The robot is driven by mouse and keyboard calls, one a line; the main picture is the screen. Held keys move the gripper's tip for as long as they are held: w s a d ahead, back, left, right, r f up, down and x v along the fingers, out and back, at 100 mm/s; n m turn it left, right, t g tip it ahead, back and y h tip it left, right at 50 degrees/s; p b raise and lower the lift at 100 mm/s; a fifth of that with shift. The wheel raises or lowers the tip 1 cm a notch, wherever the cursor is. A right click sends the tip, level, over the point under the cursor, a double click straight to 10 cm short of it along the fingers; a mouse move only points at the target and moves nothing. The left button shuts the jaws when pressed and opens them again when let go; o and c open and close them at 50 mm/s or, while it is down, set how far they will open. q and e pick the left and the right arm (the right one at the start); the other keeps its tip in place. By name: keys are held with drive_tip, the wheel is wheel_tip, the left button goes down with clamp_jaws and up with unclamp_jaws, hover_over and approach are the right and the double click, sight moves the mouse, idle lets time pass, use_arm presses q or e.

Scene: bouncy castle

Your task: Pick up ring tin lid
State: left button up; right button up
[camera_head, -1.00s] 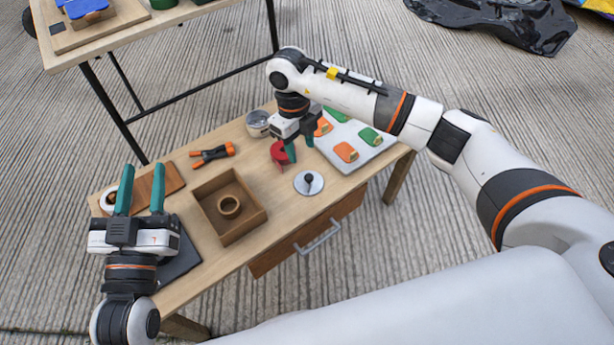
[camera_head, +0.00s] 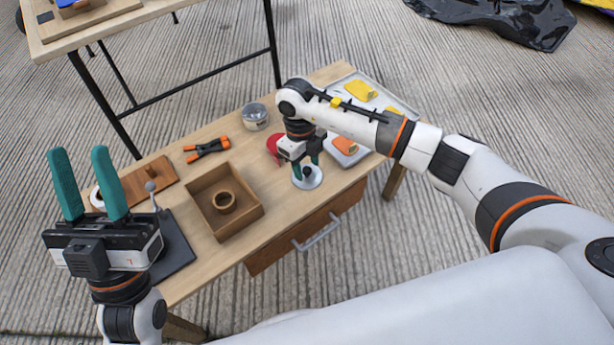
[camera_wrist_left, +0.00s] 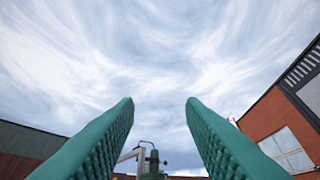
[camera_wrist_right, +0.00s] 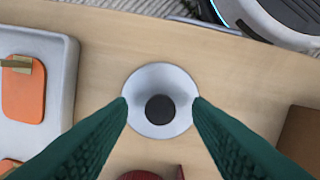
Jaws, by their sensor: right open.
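The ring tin lid (camera_head: 313,184) is a silvery round disc with a dark knob, lying flat near the table's front edge. It also shows in the right wrist view (camera_wrist_right: 160,78), with the dark knob in its middle. My right gripper (camera_head: 307,170) is open and points down over the lid. In the right wrist view, its fingertips (camera_wrist_right: 160,104) appear on either side of the disc, with the knob between them; contact cannot be told. My left gripper (camera_head: 79,150) is open and empty, pointing up at the table's left end.
A red object (camera_head: 273,147) lies just behind the lid. A grey tray (camera_head: 346,159) with coloured pieces stands to the right. A wooden box (camera_head: 254,218) holding a ring is to the left.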

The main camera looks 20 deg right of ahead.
drive_tip(key=shift+f, duration=0.45)
drive_tip(key=shift+c, duration=0.3)
clamp_jaws()
drive_tip(key=shift+r, duration=0.1)
